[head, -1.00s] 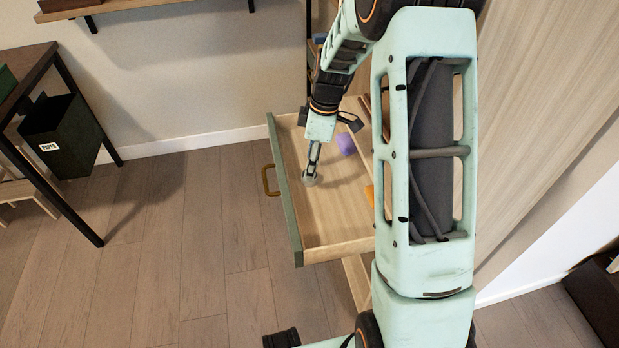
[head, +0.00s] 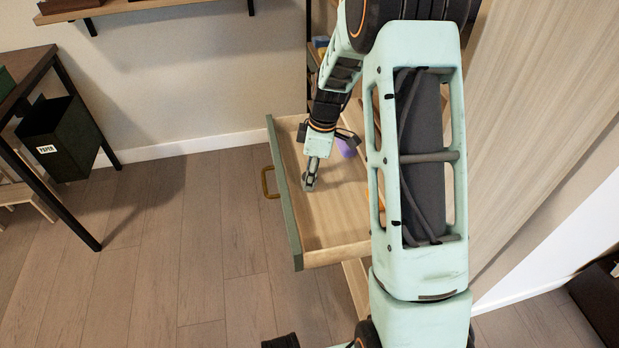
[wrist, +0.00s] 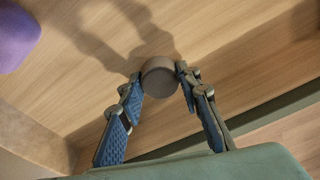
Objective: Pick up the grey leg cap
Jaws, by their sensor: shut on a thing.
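The grey leg cap (wrist: 159,77) is a small round disc between the two fingertips of my gripper (wrist: 157,82) in the wrist view. My gripper is shut on it, with a fingertip against each side. In the head view my gripper (head: 309,182) points down inside the open drawer (head: 335,208), close to its green front. The cap is too small there to make out clearly. Its shadow and those of the fingers fall on the drawer floor in the wrist view; I cannot tell how far above the floor it is.
A purple object (wrist: 15,38) lies in the drawer and shows in the head view (head: 345,147), partly behind my arm. The drawer's green front (head: 284,195) and its wooden walls surround my gripper. A dark bin (head: 58,138) hangs by the table at left. Floor left of the drawer is clear.

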